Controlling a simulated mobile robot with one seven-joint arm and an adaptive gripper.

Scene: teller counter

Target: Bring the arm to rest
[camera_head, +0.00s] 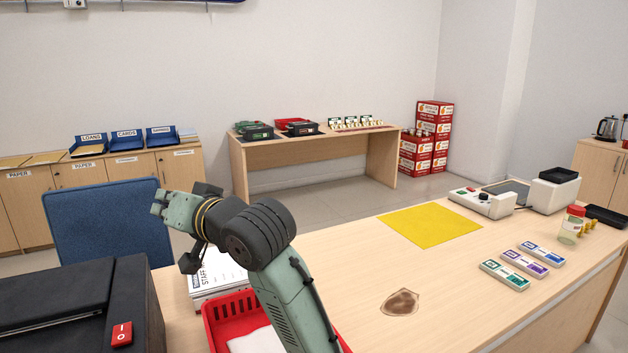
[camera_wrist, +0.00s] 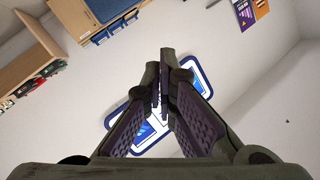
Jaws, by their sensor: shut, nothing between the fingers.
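My gripper (camera_head: 160,207) is at the upper end of my green and black arm, left of centre in the head view, raised above the counter's left part. In the wrist view my gripper (camera_wrist: 162,92) has its two fingers together at the tips, with nothing between them. Behind the fingers the wrist view shows the white wall and a blue-and-white sign (camera_wrist: 196,72), partly hidden by the fingers. My arm hides part of the red basket (camera_head: 214,322) and the paper stack (camera_head: 215,283).
The counter (camera_head: 350,275) holds a yellow mat (camera_head: 430,224), a brown stain (camera_head: 401,302), several coloured stamp blocks (camera_head: 505,275) and a jar (camera_head: 571,228). A black machine (camera_head: 60,305) stands at the front left. A blue chair (camera_head: 110,222) is behind my gripper. The counter's middle is mostly clear.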

